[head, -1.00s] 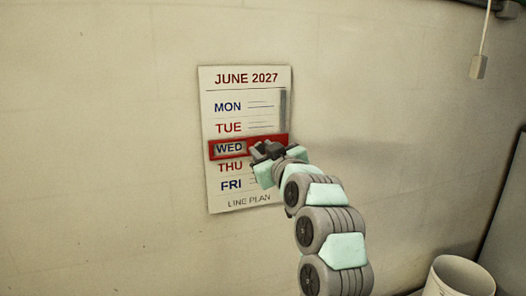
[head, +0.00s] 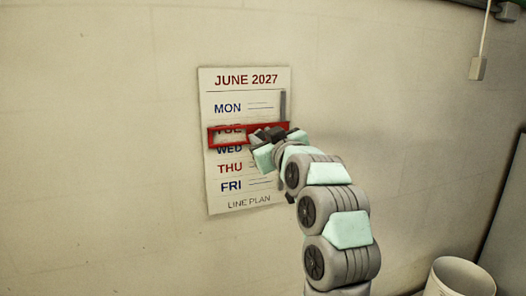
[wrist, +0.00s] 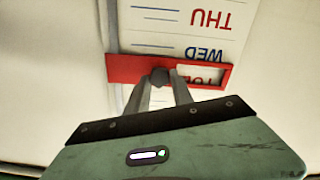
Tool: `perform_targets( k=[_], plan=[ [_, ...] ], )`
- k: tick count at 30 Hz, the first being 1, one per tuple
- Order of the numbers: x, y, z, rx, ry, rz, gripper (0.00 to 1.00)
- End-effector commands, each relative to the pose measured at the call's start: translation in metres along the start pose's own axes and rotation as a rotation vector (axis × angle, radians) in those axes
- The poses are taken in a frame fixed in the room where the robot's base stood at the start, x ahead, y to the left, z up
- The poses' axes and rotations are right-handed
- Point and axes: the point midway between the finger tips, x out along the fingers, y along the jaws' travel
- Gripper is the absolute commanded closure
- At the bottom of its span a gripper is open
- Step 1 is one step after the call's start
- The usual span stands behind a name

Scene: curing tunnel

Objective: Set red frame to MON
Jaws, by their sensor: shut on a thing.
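The wall calendar (head: 246,104) reads JUNE 2027 and lists MON (head: 228,108) through FRI from top to bottom, with LINE PLAN below. The red frame (head: 213,139) lies across it, its window between TUE and WED, covering the lower part of TUE and the top of WED. MON is clear above it. My gripper (head: 274,135) is at the right part of the frame. In the wrist view, which shows the calendar upside down, my gripper (wrist: 163,80) is shut on a dark knob of the red frame (wrist: 125,68).
A grey vertical rail (head: 283,101) runs along the calendar's right side, above the frame. A white bucket (head: 458,277) stands at the lower right. A pull cord with a handle (head: 478,67) hangs at the upper right. The wall around the calendar is bare.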

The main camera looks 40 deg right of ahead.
Motion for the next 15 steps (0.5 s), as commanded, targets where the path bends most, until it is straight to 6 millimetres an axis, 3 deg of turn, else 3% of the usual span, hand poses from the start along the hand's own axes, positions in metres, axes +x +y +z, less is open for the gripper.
perform_targets(
  k=[6, 15],
  plan=[
    [-0.001, 0.014, -0.044, -0.005, 0.004, 0.003, 1.00],
    [-0.001, 0.023, -0.068, 0.001, 0.001, 0.002, 1.00]
  ],
)
